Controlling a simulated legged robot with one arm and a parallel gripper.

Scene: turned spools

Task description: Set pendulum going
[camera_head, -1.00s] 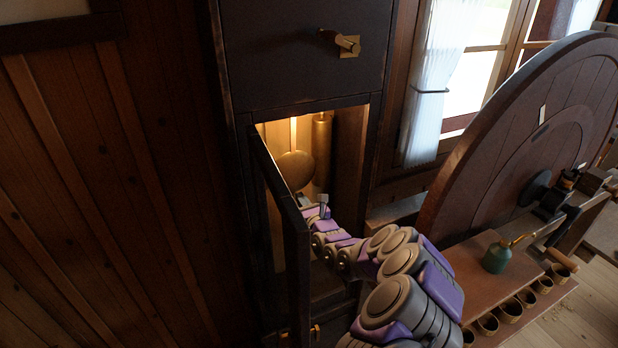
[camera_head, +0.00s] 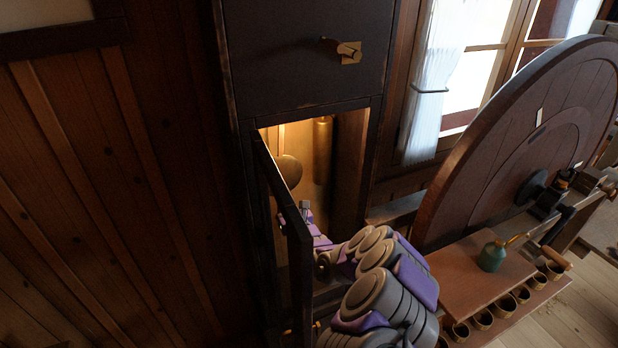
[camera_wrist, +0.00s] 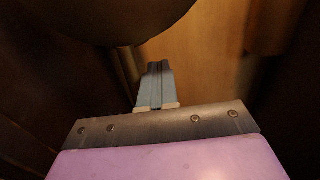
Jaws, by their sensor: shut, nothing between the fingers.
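The pendulum's round brass bob (camera_head: 289,171) hangs inside the lit clock case, partly hidden by the open door's edge. In the wrist view the bob (camera_wrist: 125,18) is a large dark disc at the top. My gripper (camera_head: 305,206) is inside the case, low and slightly right of the bob. In the wrist view its shut, empty fingertips (camera_wrist: 157,68) lie just below the bob's lower edge. I cannot tell whether they touch it. The upper rod is mostly hidden.
The narrow case door (camera_head: 285,215) stands open close to my arm's left. A brass cylinder (camera_head: 323,150) hangs right of the bob. A large wooden wheel (camera_head: 500,140) and a bench (camera_head: 470,262) with a green oil can (camera_head: 492,257) stand at the right.

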